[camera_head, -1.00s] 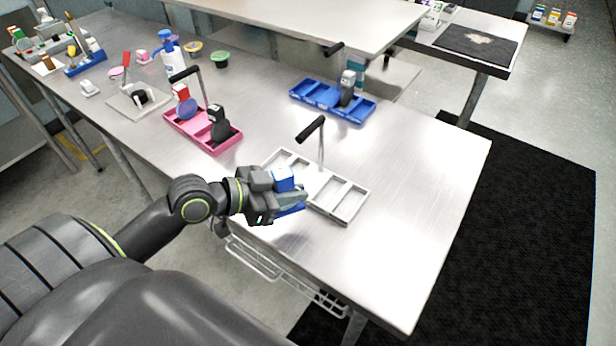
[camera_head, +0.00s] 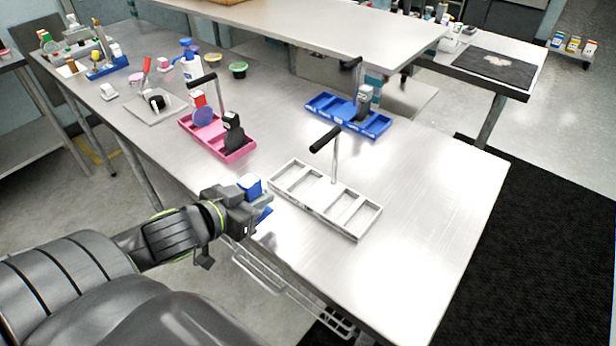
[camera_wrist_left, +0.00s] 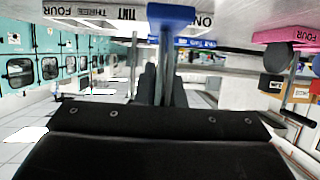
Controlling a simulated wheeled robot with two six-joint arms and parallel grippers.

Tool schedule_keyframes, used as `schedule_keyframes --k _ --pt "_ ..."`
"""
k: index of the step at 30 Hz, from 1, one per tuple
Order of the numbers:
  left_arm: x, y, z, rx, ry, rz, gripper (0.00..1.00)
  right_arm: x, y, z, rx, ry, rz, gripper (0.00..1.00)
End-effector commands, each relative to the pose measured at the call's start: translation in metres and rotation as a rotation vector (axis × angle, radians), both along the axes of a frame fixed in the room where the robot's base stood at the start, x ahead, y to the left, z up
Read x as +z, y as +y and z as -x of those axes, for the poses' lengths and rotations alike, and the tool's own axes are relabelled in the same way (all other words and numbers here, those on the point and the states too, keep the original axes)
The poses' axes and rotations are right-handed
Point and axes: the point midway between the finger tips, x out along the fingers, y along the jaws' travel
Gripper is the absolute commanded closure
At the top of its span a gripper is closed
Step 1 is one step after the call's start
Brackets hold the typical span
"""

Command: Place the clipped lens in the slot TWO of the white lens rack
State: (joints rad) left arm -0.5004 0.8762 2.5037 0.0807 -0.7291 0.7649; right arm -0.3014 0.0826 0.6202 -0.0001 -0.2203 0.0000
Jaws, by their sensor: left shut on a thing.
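My left gripper (camera_head: 264,203) is shut on the clipped lens, whose blue clip (camera_head: 250,186) shows above the jaws; a blue part also shows below them. It is held off the left end of the white lens rack (camera_head: 372,222), near the table's front edge. My right gripper is not in view.
A pink rack (camera_head: 240,154) holding lenses and a dark clip stands behind and left. A blue rack (camera_head: 378,126) with a dark clip (camera_head: 364,103) stands further back. Bottles and lids crowd the far left. The table (camera_head: 430,215) right of the white rack is clear.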

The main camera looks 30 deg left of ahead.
Motion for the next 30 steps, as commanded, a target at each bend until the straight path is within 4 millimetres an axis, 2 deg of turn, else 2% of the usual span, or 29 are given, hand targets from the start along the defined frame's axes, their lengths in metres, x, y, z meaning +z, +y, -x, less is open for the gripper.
schedule_keyframes --k 1,10,21,25,30 --pt "-0.001 -0.001 -0.009 -0.001 -0.007 0.0 1.0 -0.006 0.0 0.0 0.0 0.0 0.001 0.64" --pt "0.001 -0.005 -0.059 0.0 -0.005 0.005 1.0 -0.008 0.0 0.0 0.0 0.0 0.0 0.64" --pt "0.002 -0.011 -0.134 -0.001 -0.001 0.006 1.0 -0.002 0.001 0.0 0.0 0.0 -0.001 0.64" --pt "0.001 -0.012 -0.152 0.0 0.0 0.002 1.0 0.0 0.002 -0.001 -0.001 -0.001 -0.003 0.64" --pt "-0.007 -0.013 -0.158 -0.001 0.004 0.002 1.0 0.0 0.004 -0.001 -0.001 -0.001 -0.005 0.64"
